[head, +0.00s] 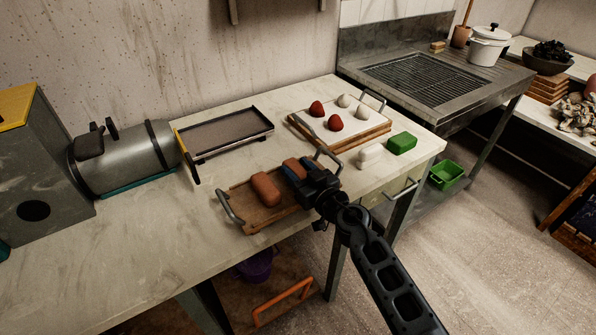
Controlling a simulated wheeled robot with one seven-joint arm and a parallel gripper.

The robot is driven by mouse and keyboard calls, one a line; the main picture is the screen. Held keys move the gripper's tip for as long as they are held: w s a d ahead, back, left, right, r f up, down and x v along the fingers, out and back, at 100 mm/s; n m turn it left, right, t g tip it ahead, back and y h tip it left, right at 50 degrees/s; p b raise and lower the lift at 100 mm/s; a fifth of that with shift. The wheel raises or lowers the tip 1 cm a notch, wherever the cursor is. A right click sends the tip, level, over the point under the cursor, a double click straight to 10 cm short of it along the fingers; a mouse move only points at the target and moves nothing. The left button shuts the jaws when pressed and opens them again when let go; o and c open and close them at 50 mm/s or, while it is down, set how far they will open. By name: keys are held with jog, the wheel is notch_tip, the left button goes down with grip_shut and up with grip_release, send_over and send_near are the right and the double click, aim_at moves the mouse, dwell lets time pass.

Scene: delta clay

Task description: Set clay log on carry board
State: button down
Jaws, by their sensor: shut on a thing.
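The carry board (246,205) is a brown wooden tray with grey metal handles at its left and right ends, near the table's front edge. One reddish-brown clay log (265,188) lies on its left-middle part. A second reddish-brown clay log (291,166) shows at the tips of my gripper (294,172), over the right part of the board. My gripper is shut on this second log. The gripper hides much of it, so I cannot tell whether it touches the board.
Behind the board is a dark shallow tray (226,133). A wooden board (350,139) with red and pale lumps stands back right. White (370,156) and green (402,143) blocks lie right of my gripper. A grey cylinder (125,158) is at left. The table's front left is clear.

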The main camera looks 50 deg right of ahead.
jog(key=shift+f, duration=0.15)
jog(key=shift+c, duration=2.4)
grip_release()
jog(key=shift+r, duration=0.2)
jog(key=s+a+r+n+y, duration=0.1)
jog(key=s+a+r, duration=0.1)
jog(key=s+a, duration=0.8)
jog(key=s+a+r+n+y, duration=0.1)
jog(key=s+a, duration=0.5)
jog(key=s, duration=0.8)
jog(key=s+a+r+g+y, duration=0.1)
jog(key=s+a+r, duration=0.1)
jog(key=s+r, duration=0.2)
jog(key=s+a+r+n+g+y, duration=0.1)
jog(key=s+a+r, duration=0.2)
jog(key=s, duration=0.6)
jog(key=shift+s+a+r+y, duration=0.2)
jog(key=shift+s+r+y, duration=0.2)
jog(key=shift+r, duration=0.35)
